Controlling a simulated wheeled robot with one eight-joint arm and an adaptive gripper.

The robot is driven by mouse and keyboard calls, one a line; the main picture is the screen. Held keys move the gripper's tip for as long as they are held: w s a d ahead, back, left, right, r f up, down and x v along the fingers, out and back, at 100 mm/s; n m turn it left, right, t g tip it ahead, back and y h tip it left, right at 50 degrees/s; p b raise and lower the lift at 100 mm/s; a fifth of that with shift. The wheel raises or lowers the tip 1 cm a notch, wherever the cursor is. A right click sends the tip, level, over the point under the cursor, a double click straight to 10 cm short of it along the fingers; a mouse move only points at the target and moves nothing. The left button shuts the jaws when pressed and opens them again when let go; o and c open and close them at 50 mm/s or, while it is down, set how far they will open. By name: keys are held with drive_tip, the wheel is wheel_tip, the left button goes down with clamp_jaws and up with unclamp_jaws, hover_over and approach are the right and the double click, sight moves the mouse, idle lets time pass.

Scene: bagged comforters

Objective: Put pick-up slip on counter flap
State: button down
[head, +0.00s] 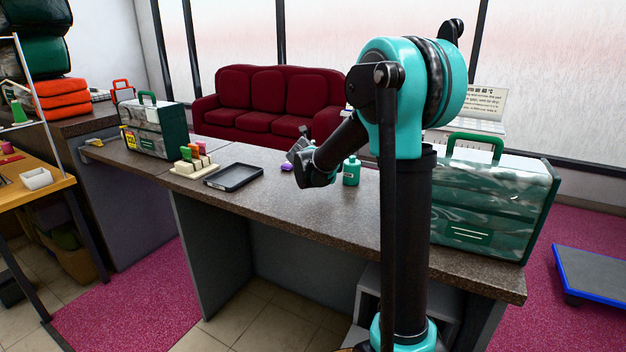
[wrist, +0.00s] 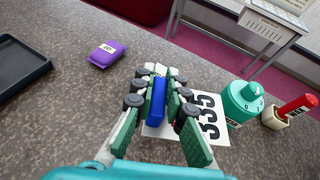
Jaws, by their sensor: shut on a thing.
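My gripper (wrist: 160,98) is shut on a blue block (wrist: 158,97) between its fingers, over the speckled counter. A white slip printed 335 (wrist: 208,118) shows under and right of the fingers. It seems joined to the blue block, but the fingers hide where they meet. I cannot tell whether the slip touches the counter. In the head view my gripper (head: 300,150) is small and partly hidden by my arm, above the counter's middle. The left counter section (head: 118,159), past a seam, looks like the counter flap; a bagged green comforter (head: 155,128) stands at its back.
A purple item (wrist: 107,54) and a black tray (wrist: 20,65) lie left of my gripper. A teal bottle (wrist: 242,100) and a holder with a red marker (wrist: 275,117) stand right. A block of coloured tags (head: 196,162) and a large green bag (head: 490,200) also occupy the counter.

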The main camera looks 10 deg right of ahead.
wheel_tip(320, 180, down, 9)
drive_tip(key=shift+r, duration=0.1)
idle(0.3)
drive_tip(key=c, duration=1.6)
unclamp_jaws()
drive_tip(key=shift+o, duration=0.2)
